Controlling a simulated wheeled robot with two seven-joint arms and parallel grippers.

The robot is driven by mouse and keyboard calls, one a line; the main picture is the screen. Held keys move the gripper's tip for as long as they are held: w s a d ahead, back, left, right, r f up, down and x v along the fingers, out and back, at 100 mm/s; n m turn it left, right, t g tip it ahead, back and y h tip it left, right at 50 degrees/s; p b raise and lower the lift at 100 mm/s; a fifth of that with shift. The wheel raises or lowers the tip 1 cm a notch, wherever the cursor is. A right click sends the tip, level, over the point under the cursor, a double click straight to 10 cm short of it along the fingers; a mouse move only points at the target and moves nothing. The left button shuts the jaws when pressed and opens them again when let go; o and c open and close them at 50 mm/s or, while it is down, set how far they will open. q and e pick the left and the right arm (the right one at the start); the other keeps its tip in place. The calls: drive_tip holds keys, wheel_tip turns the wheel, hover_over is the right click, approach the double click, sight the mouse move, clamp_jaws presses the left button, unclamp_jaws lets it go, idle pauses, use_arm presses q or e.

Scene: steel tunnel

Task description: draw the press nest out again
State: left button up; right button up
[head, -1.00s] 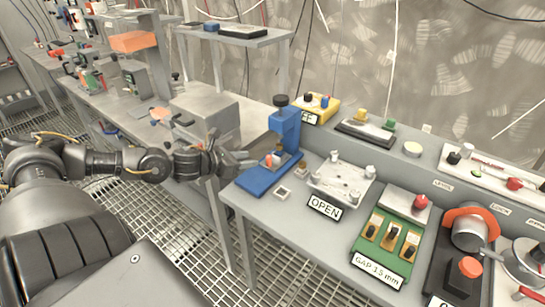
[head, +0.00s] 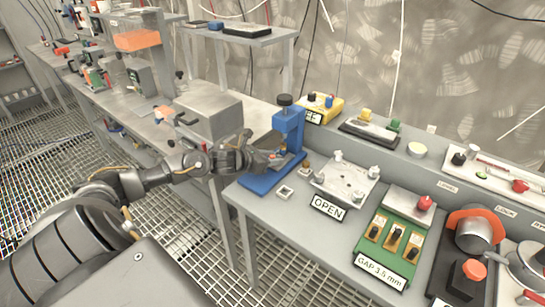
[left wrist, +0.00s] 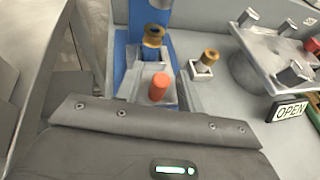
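The blue press (head: 287,135) stands on the left end of the near bench, a black knob on top. In the left wrist view its brass-coloured ram tip (left wrist: 153,40) is above the grey press nest (left wrist: 143,70), which carries an orange-red knob (left wrist: 158,86). My left gripper (head: 268,160) is at the front of the press, close to the nest. Its fingers appear apart, on either side of the knob; contact is unclear. In the head view the gripper hides much of the nest. My right gripper is not in view.
A grey box (head: 208,117) stands on the bench behind my left arm.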

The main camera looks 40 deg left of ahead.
use_arm(q)
drive_tip(key=shift+w+d+f, duration=0.1)
drive_tip(key=shift+w, duration=0.1)
clamp_jaws()
idle(0.3)
